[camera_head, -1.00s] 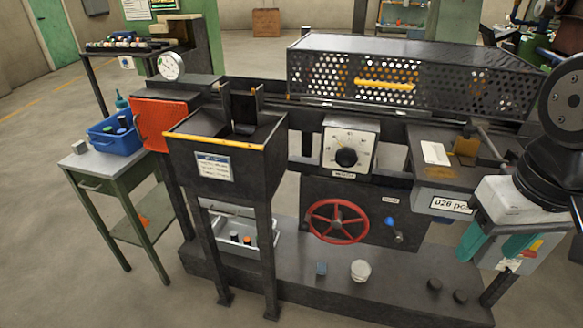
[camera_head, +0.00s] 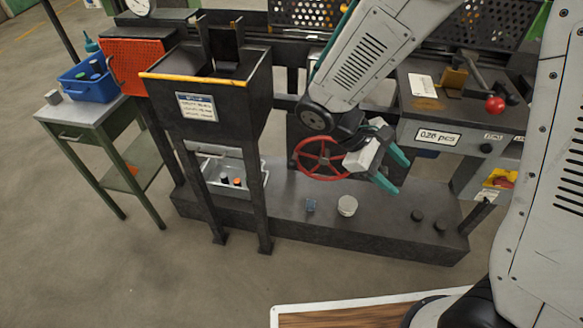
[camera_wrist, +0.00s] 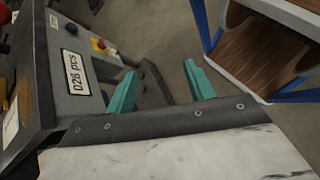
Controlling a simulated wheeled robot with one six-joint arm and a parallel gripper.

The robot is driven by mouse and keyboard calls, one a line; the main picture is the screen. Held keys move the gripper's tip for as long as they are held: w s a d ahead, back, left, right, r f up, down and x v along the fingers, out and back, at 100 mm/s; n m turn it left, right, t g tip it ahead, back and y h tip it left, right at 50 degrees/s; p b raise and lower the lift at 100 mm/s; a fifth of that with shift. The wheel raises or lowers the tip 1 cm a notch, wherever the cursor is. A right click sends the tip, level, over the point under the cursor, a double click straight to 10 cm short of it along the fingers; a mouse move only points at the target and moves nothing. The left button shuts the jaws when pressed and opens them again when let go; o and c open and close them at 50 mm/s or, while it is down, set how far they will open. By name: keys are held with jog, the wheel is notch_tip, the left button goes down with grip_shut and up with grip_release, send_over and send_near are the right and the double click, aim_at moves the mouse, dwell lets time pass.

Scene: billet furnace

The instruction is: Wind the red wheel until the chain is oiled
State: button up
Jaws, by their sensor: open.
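The red wheel (camera_head: 318,158), a spoked handwheel, stands on the machine's front panel in the head view, low in the middle. My gripper (camera_head: 403,172) is just right of the wheel, its teal fingers spread and pointing right, away from it. My gripper's body overlaps the wheel's right edge in the picture; I cannot tell whether they touch. In the wrist view my gripper (camera_wrist: 160,85) is open with nothing between its fingers. The wheel is not in the wrist view. I cannot make out the chain, and my arm covers part of the machine above the wheel.
A black hopper (camera_head: 208,95) with a yellow edge stands left of the wheel. A red-knobbed lever (camera_head: 495,104) sticks out at upper right. Open floor lies in front.

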jog(key=w+a+f+n+t+h, duration=0.4)
jog(key=w+f+n+t+h, duration=0.1)
jog(key=w+f+n, duration=0.3)
jog(key=n+t+y, duration=0.9)
jog(key=n+t, duration=0.6)
jog(key=t, duration=0.1)
send_near(291, 168)
jog(key=x, duration=1)
jog(key=shift+w+d, duration=0.1)
grip_shut()
